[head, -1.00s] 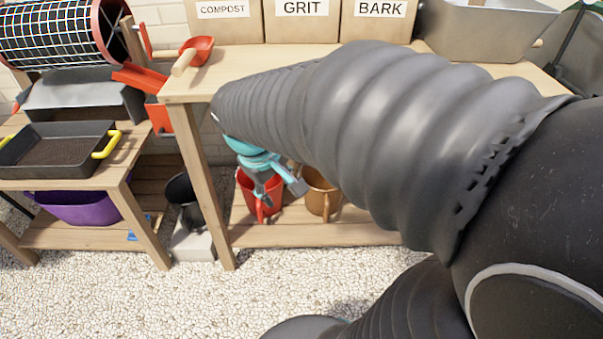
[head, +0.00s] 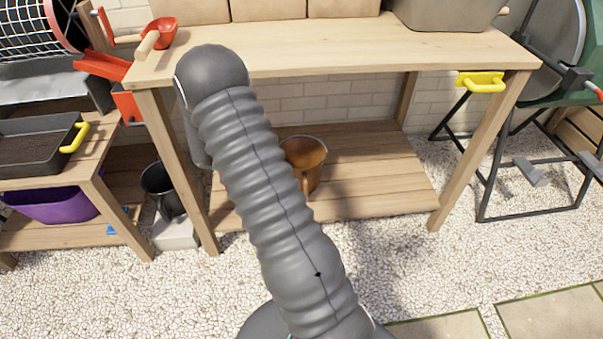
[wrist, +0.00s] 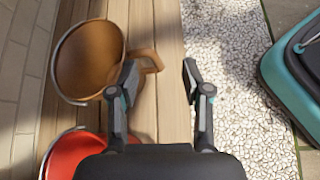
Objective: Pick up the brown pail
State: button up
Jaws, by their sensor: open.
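The brown pail (head: 310,160) stands on the lower shelf of the wooden bench, partly hidden by my arm in the head view. In the wrist view the brown pail (wrist: 90,62) is at the upper left, with its brown handle (wrist: 146,61) sticking out to the right. My gripper (wrist: 160,75) is open and empty. Its left fingertip appears close to the pail's handle; I cannot tell if they touch. My gripper is hidden behind my arm in the head view.
A red pail (wrist: 75,150) is beside the brown one. The bench's lower shelf (head: 380,185) is clear to the right of the brown pail. A black pail (head: 160,190) stands left of the bench leg. Gravel (head: 400,260) covers the ground in front.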

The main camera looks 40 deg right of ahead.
aim_at(306, 191)
jog(key=d+f+n+h, duration=0.2)
jog(key=d+f+n, duration=0.2)
jog(key=f, duration=0.8)
jog(key=shift+w+p+x, duration=0.2)
jog(key=shift+x, duration=1.55)
jog(key=shift+w+p+x, duration=0.2)
jog(key=shift+x, duration=1.5)
jog(key=shift+d+h, duration=0.1)
jog(key=shift+h, duration=0.2)
grip_shut()
